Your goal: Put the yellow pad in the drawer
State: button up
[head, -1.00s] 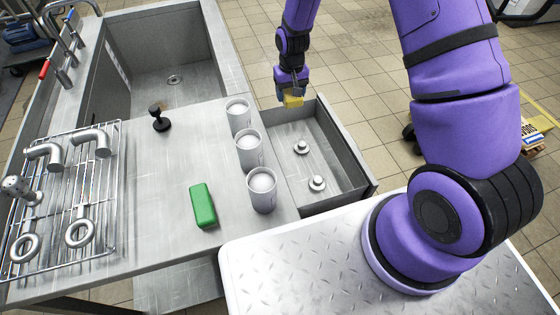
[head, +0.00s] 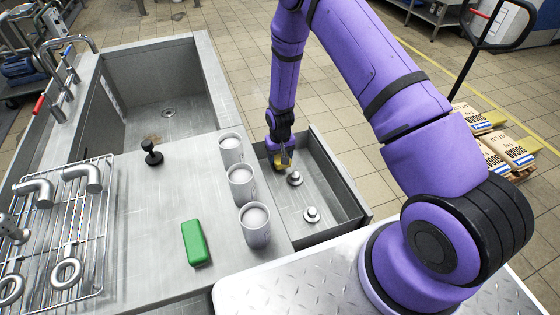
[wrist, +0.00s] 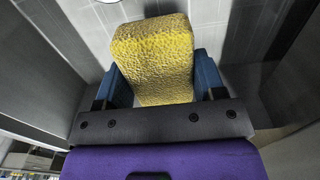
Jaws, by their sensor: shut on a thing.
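The yellow pad (wrist: 153,58) is a rough, block-shaped pad held between the blue fingers of my gripper (wrist: 163,86) in the wrist view. In the head view my gripper (head: 281,163) points down inside the open drawer (head: 340,226), near its far left end. Only a small part of the yellow pad (head: 278,165) shows there, the rest hidden by my gripper. I cannot tell whether the pad touches the drawer floor. Two metal pieces with round knobs, a farther one (head: 294,178) and a nearer one (head: 311,215), stand in the drawer to the right of and nearer than the pad.
Three white cups (head: 241,184) stand along the counter edge beside the drawer. A green block (head: 195,243) and a black knobbed tool (head: 152,153) are on the counter. A wire rack (head: 95,215) with metal fittings is at left, and a sink (head: 165,90) is behind.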

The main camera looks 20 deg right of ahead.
jog(key=shift+f, duration=1.5)
jog(key=shift+f, duration=0.15)
jog(key=o, duration=0.9)
notch_tip(320, 180, up, 12)
jog(key=shift+r, duration=0.25)
